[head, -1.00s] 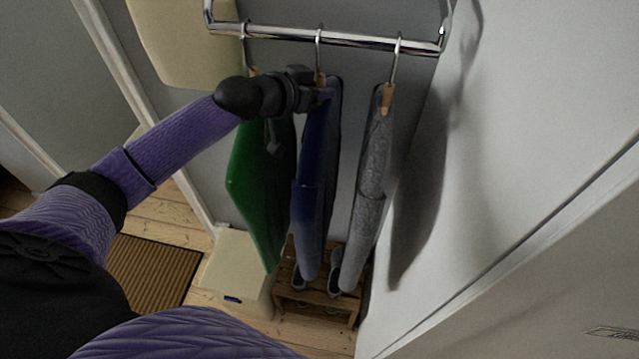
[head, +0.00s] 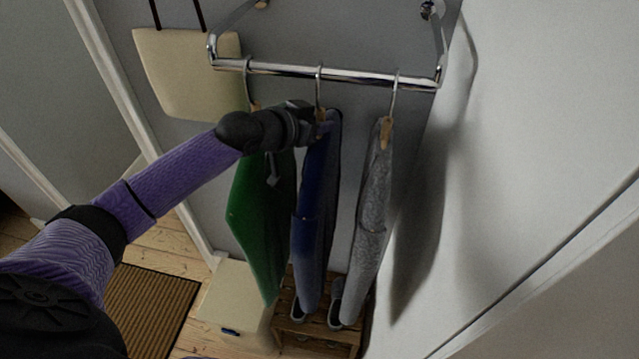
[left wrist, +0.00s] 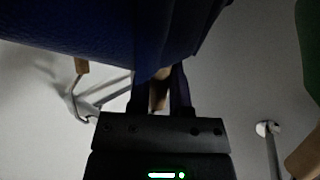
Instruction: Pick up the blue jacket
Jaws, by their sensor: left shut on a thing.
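The blue jacket (head: 318,200) hangs in the middle of three garments, from a hook hanger on the chrome rail (head: 345,76). In the head view my left gripper (head: 316,124) is at its top, just under the hanger hook. In the left wrist view the gripper's fingers (left wrist: 160,92) are shut at the jacket's collar, with a bit of wooden hanger between them. The blue cloth (left wrist: 90,28) fills the upper left there. The hanger hook still appears to be on the rail. My right gripper is out of view.
A green garment (head: 258,225) hangs close on the left and a grey one (head: 371,215) on the right. A wooden shoe rack (head: 310,328) with shoes stands below. A cream bag (head: 180,70) hangs on the wall, and a white surface (head: 520,150) bounds the right side.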

